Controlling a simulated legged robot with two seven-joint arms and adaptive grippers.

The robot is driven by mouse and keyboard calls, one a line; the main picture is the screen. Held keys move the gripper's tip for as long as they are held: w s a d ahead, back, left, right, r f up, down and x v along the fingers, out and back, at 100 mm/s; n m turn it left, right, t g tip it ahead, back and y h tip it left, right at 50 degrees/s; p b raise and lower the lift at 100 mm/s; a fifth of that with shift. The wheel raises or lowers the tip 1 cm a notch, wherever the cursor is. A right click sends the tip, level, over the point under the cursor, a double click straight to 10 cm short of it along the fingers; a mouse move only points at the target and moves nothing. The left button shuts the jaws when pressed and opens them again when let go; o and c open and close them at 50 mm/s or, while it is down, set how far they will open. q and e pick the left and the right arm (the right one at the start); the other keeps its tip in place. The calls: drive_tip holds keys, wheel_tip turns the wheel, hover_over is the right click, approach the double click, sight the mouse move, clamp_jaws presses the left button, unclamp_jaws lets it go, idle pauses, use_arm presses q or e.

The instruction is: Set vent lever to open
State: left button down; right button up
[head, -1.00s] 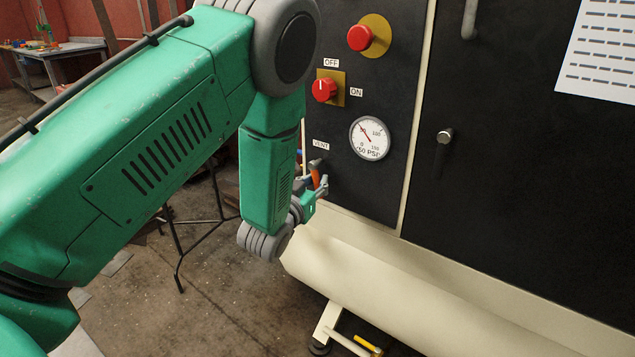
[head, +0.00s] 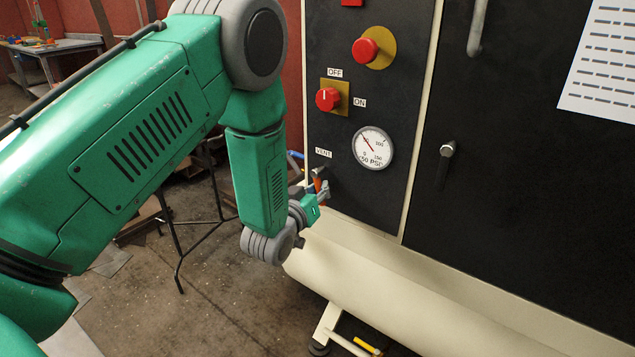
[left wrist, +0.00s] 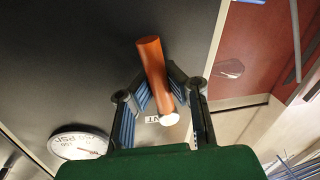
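The vent lever (left wrist: 152,62) is an orange rod with a pale end, seen in the left wrist view in front of the dark panel. In the head view only a small orange part of the lever (head: 317,183) shows, below the VENT label (head: 323,153). My left gripper (left wrist: 161,88) has a finger on each side of the lever, with the blue pads close against it. It looks shut on the lever. In the head view my left gripper (head: 318,192) is small and partly hides the lever. My right gripper is not in view.
The black panel carries a pressure gauge (head: 372,148), a red OFF/ON knob (head: 327,99) and a red button (head: 365,50). A cream rounded housing (head: 390,285) runs below. A dark metal stand (head: 180,235) is on the floor behind my arm.

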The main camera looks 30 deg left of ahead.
sight(337, 177)
use_arm(q)
drive_tip(key=n+p, duration=0.1)
drive_tip(key=d+n+g+p, duration=0.1)
drive_tip(key=shift+s+n, duration=0.3)
drive_tip(key=shift+n, duration=0.1)
drive_tip(key=shift+d+r+n+h+p, duration=0.15)
drive_tip(key=shift+d+n+h+p, duration=0.15)
drive_tip(key=shift+n+p, duration=0.7)
drive_tip(key=n, duration=0.2)
drive_tip(key=shift+s+d+r+n+g+h+p, duration=0.1)
drive_tip(key=shift+d+r+n+g+h+p, duration=0.2)
drive_tip(key=shift+r, duration=0.05)
drive_tip(key=n, duration=0.2)
drive_tip(key=r+n, duration=0.1)
drive_tip(key=shift+d+h+p, duration=0.25)
drive_tip(key=shift+h+p, duration=0.05)
drive_tip(key=shift+h, duration=0.1)
drive_tip(key=shift+d+r+n+h, duration=0.1)
drive_tip(key=shift+r+n+h, duration=0.15)
drive_tip(key=shift+n, duration=0.35)
drive_tip(key=shift+r+n+h, duration=0.15)
drive_tip(key=shift+n+h, duration=0.2)
drive_tip(key=shift+n, duration=0.25)
drive_tip(key=c, duration=1.6)
unclamp_jaws()
drive_tip(key=shift+o, duration=0.5)
drive_tip(key=shift+r, duration=0.3)
